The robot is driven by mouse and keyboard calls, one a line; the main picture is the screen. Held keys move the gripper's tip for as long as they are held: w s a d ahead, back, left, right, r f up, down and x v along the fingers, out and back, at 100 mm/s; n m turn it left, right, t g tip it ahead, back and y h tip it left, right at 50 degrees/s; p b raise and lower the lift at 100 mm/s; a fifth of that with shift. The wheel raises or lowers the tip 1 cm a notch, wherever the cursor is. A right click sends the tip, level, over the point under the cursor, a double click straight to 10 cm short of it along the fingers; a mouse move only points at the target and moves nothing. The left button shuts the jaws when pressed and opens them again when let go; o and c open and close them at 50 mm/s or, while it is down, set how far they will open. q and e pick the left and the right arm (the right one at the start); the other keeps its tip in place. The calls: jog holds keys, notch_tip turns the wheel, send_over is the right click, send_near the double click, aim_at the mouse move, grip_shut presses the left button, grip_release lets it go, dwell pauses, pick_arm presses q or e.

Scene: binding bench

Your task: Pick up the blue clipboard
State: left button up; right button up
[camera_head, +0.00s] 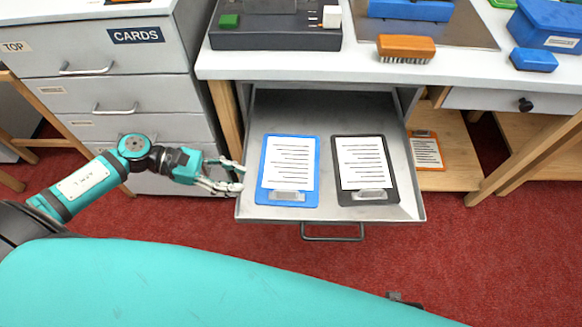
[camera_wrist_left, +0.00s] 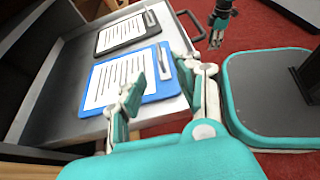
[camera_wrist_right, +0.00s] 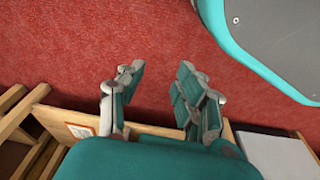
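The blue clipboard (camera_head: 289,171) lies flat in the open metal drawer, on the left side, with a white lined sheet and its clip toward the drawer's front. In the left wrist view the blue clipboard (camera_wrist_left: 150,88) shows just beyond my left fingers. My left gripper (camera_head: 239,176) is beside the drawer's left edge, next to the clipboard; its fingers (camera_wrist_left: 158,80) are apart with nothing between them. My right gripper (camera_wrist_right: 158,85) is open and empty over the red floor; it is outside the head view.
A black clipboard (camera_head: 365,170) lies right of the blue one in the drawer (camera_head: 328,111). An orange clipboard (camera_head: 427,150) is on the low wooden shelf. The drawer handle (camera_head: 332,236) sticks out in front. The bench top (camera_head: 360,62) overhangs the drawer's back.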

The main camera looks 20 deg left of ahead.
aim_at(287, 191)
pick_arm(q)
jog(key=x, duration=1.3)
jog(key=shift+w+f, duration=0.1)
jog(key=shift+w, duration=0.15)
grip_shut()
